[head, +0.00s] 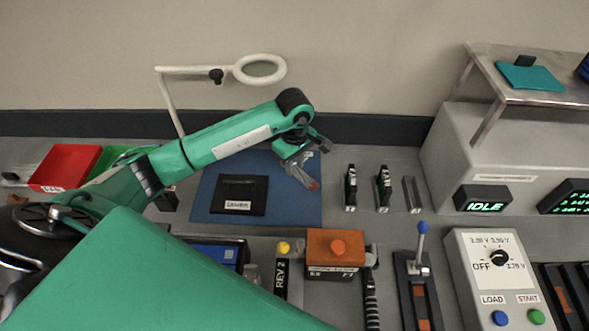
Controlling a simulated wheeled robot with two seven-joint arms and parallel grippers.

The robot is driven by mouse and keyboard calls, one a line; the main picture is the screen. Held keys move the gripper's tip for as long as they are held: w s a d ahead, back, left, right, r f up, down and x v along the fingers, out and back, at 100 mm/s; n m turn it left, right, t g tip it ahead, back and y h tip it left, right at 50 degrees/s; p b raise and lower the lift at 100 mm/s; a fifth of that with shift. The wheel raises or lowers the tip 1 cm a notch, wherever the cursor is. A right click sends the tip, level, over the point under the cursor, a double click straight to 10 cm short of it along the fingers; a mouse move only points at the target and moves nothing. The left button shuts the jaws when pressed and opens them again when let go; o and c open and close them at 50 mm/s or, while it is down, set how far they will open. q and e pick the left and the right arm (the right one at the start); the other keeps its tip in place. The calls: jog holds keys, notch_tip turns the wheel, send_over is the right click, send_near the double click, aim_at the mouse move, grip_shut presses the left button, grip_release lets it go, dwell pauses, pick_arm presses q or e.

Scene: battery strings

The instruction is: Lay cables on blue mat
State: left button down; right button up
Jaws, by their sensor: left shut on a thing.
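The blue mat (207,205) lies on the bench in the middle, partly hidden by my left arm. A black tray with a white label (238,194) sits on it. My left gripper (311,183) reaches in from the left and points down over the mat's right edge. It is shut on a small reddish-brown thing (314,185), too small and covered to tell if it is a cable. I cannot tell whether it touches the mat. No cable shows clearly elsewhere. My right gripper is out of view.
A red bin (66,165) and a green bin (110,157) stand at left. Several upright dark holders, one of them (383,187), stand right of the mat. An orange block (335,248), a blue-knobbed lever (422,228) and a control box (497,275) are in front.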

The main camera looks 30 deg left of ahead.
aim_at(294, 173)
pick_arm(q)
notch_tip(294, 173, down, 4)
jog(key=shift+r+p, duration=0.25)
jog(key=shift+p, duration=0.25)
jog(key=shift+f, duration=0.1)
jog(key=shift+f, duration=0.15)
jog(key=c, duration=1.1)
grip_release()
